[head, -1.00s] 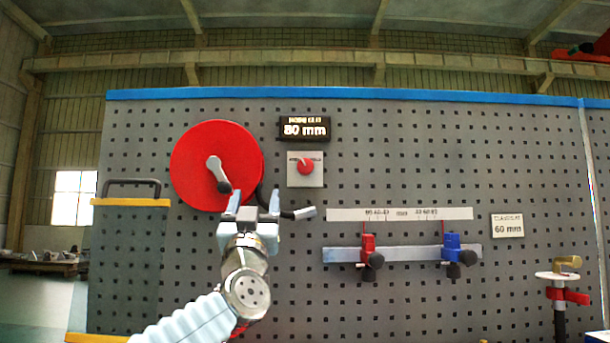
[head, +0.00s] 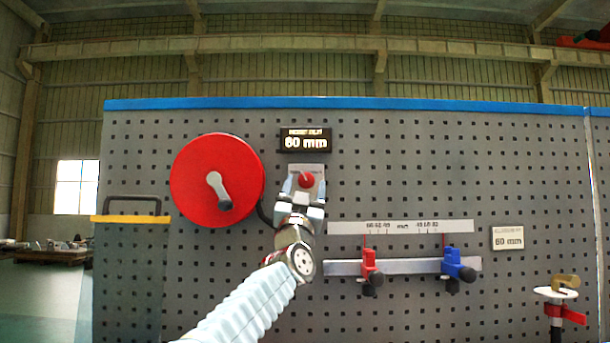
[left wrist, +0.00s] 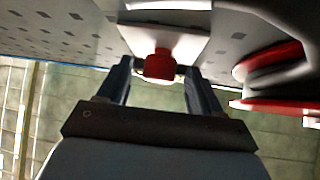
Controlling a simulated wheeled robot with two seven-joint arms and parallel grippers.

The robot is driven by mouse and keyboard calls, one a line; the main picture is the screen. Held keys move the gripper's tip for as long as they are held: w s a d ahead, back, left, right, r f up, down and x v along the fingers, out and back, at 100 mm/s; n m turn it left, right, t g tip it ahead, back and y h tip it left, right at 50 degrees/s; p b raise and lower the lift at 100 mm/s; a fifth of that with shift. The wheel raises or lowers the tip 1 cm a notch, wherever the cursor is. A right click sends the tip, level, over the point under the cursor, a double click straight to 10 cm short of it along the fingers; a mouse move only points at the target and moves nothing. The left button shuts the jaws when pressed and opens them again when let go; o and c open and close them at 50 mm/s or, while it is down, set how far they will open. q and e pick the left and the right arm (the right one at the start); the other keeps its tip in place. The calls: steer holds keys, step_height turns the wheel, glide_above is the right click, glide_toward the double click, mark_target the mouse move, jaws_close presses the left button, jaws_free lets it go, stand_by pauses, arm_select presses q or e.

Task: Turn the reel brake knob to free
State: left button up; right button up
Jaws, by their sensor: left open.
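The red brake knob (head: 306,180) sits on a pale square plate (head: 318,170) on the pegboard, right of the big red reel (head: 184,178). Its white pointer line tilts up and left in the head view. My left gripper (head: 305,188) is open, with its fingers just below and to either side of the knob. In the left wrist view the knob (left wrist: 159,64) shows between the two finger tips (left wrist: 160,75), and I cannot tell whether they touch it. The lettering on the plate is too small to read. My right gripper is not in view.
A display reading 60 mm (head: 305,140) is above the knob. The reel's crank handle (head: 219,190) is to the left. A rail (head: 410,263) with a red clamp (head: 370,266) and a blue clamp (head: 451,263) is at lower right, under a scale (head: 400,227).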

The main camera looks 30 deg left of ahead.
arm_select(q)
steer(key=shift+w+a+r, duration=0.1)
steer(key=shift+w+r, duration=0.15)
steer(key=shift+r, duration=0.05)
steer(key=c, duration=1.1)
steer(key=shift+o, duration=0.2)
steer(key=n+g+y, duration=0.1)
steer(key=n+y, duration=0.2)
steer(key=shift+w+n, duration=0.1)
steer(key=shift+n, duration=0.3)
steer(key=n+g+y, duration=0.1)
steer(key=n+y, duration=0.1)
steer(key=n, duration=0.1)
steer(key=n+g+y, duration=0.2)
steer(key=n+y, duration=0.1)
steer(key=shift+d+g, duration=0.2)
steer(key=shift+g, duration=0.1)
